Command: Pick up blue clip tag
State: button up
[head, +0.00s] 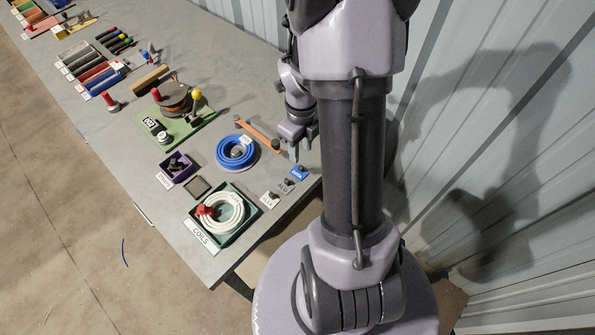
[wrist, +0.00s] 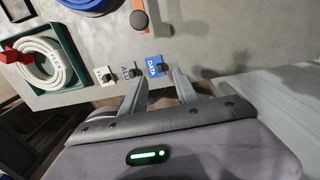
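The blue clip tag (head: 299,172) lies on the grey table near its right edge, at the end of a short row of tags. In the wrist view the blue tag (wrist: 154,66) shows white lettering that reads DATA and a dark clip. My gripper (wrist: 159,77) is open and empty. Its two fingers point toward the blue tag, which appears just beyond and between the fingertips. In the head view my gripper (head: 300,152) is above the table, just behind the tag. The exact height gap cannot be told.
A grey tag (head: 284,186) and a white tag (head: 270,198) lie beside the blue one. A green tray (head: 251,210) holds a white coil with a red clip. A blue coil (head: 221,153) and an orange strip (head: 262,136) lie nearby. A corrugated wall (head: 500,150) stands at the right.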

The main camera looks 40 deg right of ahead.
aim_at(301, 166)
notch_tip(301, 166, down, 7)
jog(key=shift+s+f+b, duration=0.1)
jog(key=shift+b, duration=1.05)
grip_shut()
